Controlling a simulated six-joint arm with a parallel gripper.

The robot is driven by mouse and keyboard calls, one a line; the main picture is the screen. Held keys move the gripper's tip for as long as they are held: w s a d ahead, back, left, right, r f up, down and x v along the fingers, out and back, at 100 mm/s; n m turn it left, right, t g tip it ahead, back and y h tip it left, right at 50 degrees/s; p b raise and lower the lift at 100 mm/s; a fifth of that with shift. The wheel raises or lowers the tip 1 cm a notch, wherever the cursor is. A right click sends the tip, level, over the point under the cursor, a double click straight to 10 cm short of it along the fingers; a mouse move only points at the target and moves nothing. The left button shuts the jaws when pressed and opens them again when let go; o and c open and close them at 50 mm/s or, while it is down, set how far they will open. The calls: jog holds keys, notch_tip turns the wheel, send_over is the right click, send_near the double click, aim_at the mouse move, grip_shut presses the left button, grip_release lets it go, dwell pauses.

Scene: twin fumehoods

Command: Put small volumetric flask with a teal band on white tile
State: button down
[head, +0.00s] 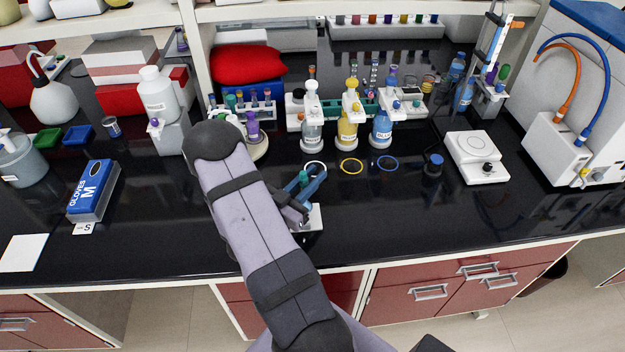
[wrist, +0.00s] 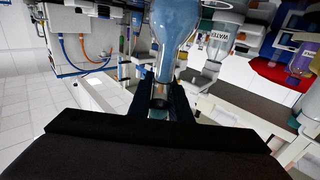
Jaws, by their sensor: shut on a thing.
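My gripper (head: 308,190) is over the middle front of the black bench, partly hidden behind my arm. It is shut on the small volumetric flask, whose teal part (head: 304,177) shows between the fingers in the head view. In the wrist view the flask's bluish round body (wrist: 174,32) and narrow neck (wrist: 163,72) extend from between my fingers (wrist: 160,100). The teal band cannot be made out clearly there. A small white flat piece (head: 315,217) shows just below my gripper, partly hidden. Another flat white square, possibly the white tile (head: 23,253), lies at the bench's front left.
WATER (head: 311,132), yellow (head: 347,132) and BLUE (head: 381,130) bottles stand behind my gripper, with coloured rings in front. A glove box (head: 93,191) stands left. Bench front right is clear.

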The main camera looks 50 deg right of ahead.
jog(key=shift+f, duration=0.75)
jog(key=c, duration=1.6)
grip_release()
jog(key=shift+c, duration=0.2)
jog(key=shift+a, duration=0.1)
jog(key=shift+a+f+b, duration=0.15)
jog(key=shift+a+b, duration=0.2)
jog(key=shift+a, duration=0.25)
jog(key=a+b, duration=0.4)
jog(key=a, duration=0.6)
jog(key=shift+s+a, duration=0.15)
jog(key=shift+a, duration=0.2)
